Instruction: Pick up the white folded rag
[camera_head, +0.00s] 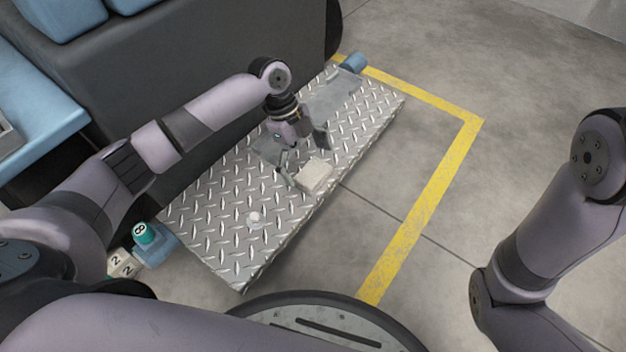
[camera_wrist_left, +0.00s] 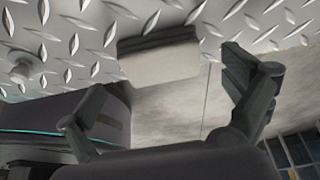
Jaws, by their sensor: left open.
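The white folded rag (camera_head: 315,176) lies on the diamond-plate metal step, near its front edge. In the left wrist view the rag (camera_wrist_left: 160,58) shows as a pale folded block at top centre, beyond the fingers and between them. My left gripper (camera_head: 304,160) is open and empty, just behind and above the rag. Its two fingers also show in the left wrist view (camera_wrist_left: 160,105), spread apart. I cannot tell whether a finger touches the rag. My right arm comes in at the right, but its gripper is out of view.
The metal step (camera_head: 225,190) also bears a small white knob-like thing (camera_head: 254,217). A blue object (camera_head: 353,63) is at its far end. Open floor with a yellow line (camera_head: 440,185) lies right.

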